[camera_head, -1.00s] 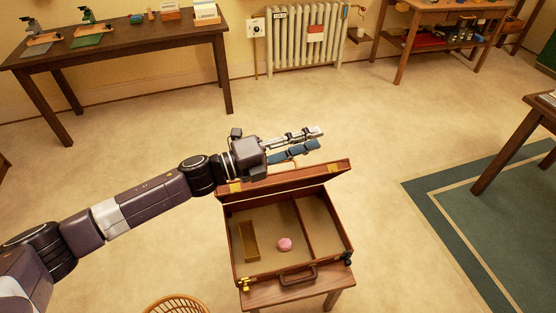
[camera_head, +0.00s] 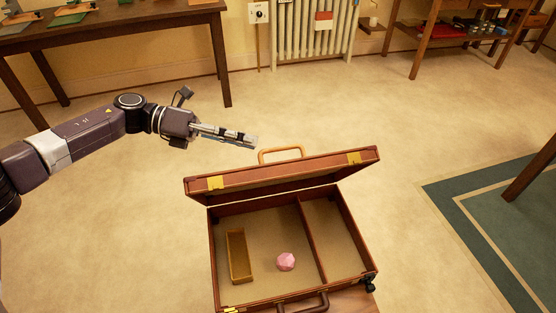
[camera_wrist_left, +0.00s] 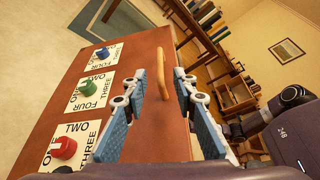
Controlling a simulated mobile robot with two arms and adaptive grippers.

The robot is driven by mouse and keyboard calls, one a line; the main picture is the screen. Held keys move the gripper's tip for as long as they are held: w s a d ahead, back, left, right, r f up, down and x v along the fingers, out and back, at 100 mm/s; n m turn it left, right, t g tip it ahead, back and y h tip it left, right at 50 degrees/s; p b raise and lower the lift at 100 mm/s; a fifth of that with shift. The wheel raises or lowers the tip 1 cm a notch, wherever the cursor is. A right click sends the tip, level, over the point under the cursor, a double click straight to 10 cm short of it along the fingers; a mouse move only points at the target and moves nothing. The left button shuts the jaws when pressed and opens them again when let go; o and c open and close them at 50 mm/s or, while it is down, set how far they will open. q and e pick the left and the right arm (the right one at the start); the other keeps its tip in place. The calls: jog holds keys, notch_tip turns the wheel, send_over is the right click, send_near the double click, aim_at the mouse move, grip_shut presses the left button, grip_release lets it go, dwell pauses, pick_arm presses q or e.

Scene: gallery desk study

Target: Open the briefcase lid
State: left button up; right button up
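The brown briefcase (camera_head: 268,302) stands open on a small stool or table in the head view. Its lid (camera_head: 300,177) is raised at the back, with brass latches and a tan handle (camera_head: 282,150) on its far side. Inside lie a pink faceted lump (camera_head: 286,262) and a narrow yellowish-brown tray (camera_head: 239,256). My left gripper (camera_head: 254,142) is left of the handle, behind the lid, apart from it. My right gripper is out of view.
Red (camera_wrist_left: 63,148), green (camera_wrist_left: 86,89) and blue (camera_wrist_left: 102,53) knobs on number cards line the brown panel. A dark table (camera_head: 130,22) stands at back left, a radiator (camera_head: 315,30) at the back. The floor behind the briefcase is clear.

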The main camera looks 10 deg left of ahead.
aim_at(277, 149)
pick_arm(q)
jog(key=x, duration=0.8)
jog(key=shift+s, duration=0.1)
jog(key=shift+c, duration=0.2)
grip_shut()
